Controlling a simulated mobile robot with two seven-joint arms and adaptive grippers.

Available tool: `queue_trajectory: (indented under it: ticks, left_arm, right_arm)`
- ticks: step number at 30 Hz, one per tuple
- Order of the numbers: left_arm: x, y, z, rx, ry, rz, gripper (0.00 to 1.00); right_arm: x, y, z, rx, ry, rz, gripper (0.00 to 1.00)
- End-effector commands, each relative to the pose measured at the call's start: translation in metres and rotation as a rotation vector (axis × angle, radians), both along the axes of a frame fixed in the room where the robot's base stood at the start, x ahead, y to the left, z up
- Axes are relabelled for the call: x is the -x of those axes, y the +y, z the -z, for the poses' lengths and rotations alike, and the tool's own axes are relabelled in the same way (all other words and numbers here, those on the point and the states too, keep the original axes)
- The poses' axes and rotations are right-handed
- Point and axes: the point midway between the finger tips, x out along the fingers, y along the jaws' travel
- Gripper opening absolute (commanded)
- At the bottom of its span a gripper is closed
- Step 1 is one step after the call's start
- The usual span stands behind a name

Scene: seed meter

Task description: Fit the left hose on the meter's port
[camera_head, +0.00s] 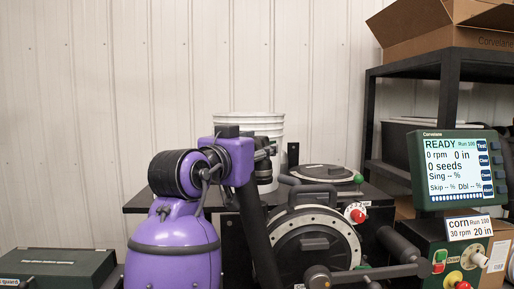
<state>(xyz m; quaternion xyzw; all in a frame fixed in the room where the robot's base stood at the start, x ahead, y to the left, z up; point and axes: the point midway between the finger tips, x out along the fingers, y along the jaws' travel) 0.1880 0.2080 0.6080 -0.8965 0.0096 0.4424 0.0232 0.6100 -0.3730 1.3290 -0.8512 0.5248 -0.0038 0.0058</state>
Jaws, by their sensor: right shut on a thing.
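The meter (348,248) is a round black housing with a pale bolted ring and a black handle on top. It stands right of the middle, its lower part cut off by the frame. My right gripper (267,152) is small and partly hidden at the end of the purple arm, left of the meter and above it. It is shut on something. A black hose (262,245) runs down from beside the wrist to the bottom edge, left of the meter. The grip itself is hidden. I cannot make out the port. My left gripper is not in view.
A white bucket (265,123) and a round dark lid (320,172) are behind. A dark bar with a cylindrical grip (397,243) crosses low in front. The monitor (459,170) and control box (438,240) stand right. A shelf (450,65) holds a cardboard box (440,30).

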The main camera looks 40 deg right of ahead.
Motion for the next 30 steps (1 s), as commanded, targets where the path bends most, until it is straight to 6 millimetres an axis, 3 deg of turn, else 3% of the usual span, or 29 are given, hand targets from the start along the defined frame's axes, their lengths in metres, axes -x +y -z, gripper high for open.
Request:
queue_trajectory:
  ticks: [15, 30]
  left_arm:
    - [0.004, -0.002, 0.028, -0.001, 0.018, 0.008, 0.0]
    - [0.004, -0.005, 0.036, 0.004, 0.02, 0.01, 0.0]
  right_arm:
    - [0.0, 0.0, 0.039, 0.002, 0.002, -0.001, 0.03]
    - [0.0, 0.0, 0.071, 0.001, 0.0, 0.0, 0.03]
